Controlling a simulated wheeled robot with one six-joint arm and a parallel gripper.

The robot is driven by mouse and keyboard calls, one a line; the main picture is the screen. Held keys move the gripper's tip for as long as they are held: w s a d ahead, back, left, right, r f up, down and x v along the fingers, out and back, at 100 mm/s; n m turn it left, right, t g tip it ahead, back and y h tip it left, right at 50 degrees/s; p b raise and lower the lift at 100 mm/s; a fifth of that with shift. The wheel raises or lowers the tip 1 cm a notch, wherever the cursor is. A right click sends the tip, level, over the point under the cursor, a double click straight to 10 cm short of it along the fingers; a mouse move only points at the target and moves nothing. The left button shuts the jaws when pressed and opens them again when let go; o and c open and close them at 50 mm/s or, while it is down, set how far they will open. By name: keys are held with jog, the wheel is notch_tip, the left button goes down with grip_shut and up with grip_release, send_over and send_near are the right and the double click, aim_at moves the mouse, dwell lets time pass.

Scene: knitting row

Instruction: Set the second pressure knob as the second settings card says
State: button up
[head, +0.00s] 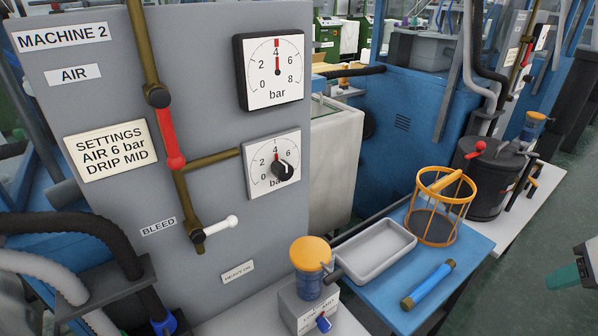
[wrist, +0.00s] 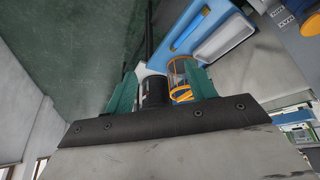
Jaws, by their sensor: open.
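The panel marked "MACHINE 2" (head: 62,37) stands at the left of the head view. Its cream settings card (head: 110,150) reads "AIR 6 bar, DRIP MID". The black pressure knob (head: 283,171) sits on a white 0-to-8 bar dial plate (head: 257,185). The knob hides part of the scale, and its exact setting is hard to read. Above it, the pressure gauge (head: 273,90) has its red needle at about 4. My gripper (wrist: 160,92) is open, with its teal fingers apart. In the head view it shows partly at the right edge, far from the knob.
A red-handled lever (head: 169,140) and a white "BLEED" lever (head: 220,225) stick out left of the dial. An orange-capped oiler (head: 310,252) stands below. A blue bench holds a grey tray (head: 372,250) and an orange basket (head: 437,207). The floor at right is clear.

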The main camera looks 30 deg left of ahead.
jog(key=w+a+f+n+t+y, duration=0.1)
jog(key=w+a+n+t+y, duration=0.15)
jog(key=w+a, duration=0.65)
jog(key=n+t+y, duration=0.1)
jog(key=n+y, duration=0.8)
jog(key=y, duration=0.4)
send_near(287, 174)
jog(key=a, duration=0.2)
jog(key=shift+h, duration=0.25)
jog(key=x, duration=0.7)
jog(key=shift+w+r, duration=0.15)
jog(key=shift+w, duration=0.25)
jog(key=shift+c, duration=0.4)
jog(key=c, duration=0.9)
